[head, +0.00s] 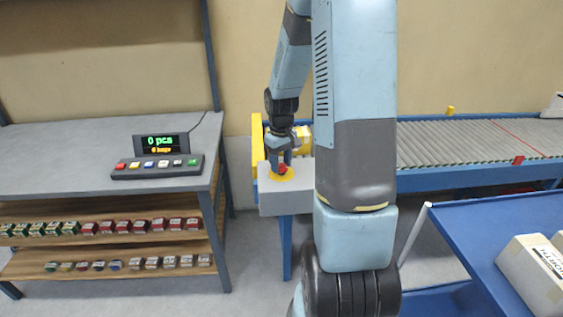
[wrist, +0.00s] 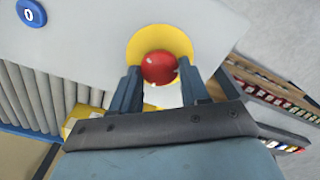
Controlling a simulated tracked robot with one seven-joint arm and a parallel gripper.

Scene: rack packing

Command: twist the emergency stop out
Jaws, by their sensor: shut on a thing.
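The emergency stop is a red mushroom button on a yellow disc, mounted on a grey box (head: 288,201). In the head view the red button (head: 283,169) is small and partly covered by my gripper (head: 281,163), which reaches down to it from above. In the wrist view the red button (wrist: 159,67) sits in the middle of the yellow disc (wrist: 142,40). My gripper (wrist: 160,76) has one finger on each side of the button and is shut on it. The fingertips partly cover the button's sides.
A roller conveyor (head: 470,140) runs to the right behind the box. A grey table (head: 60,150) with a button panel (head: 157,167) and a display (head: 160,143) stands at left, over shelves of small boxes. A blue table (head: 470,225) with a carton (head: 530,270) is at right.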

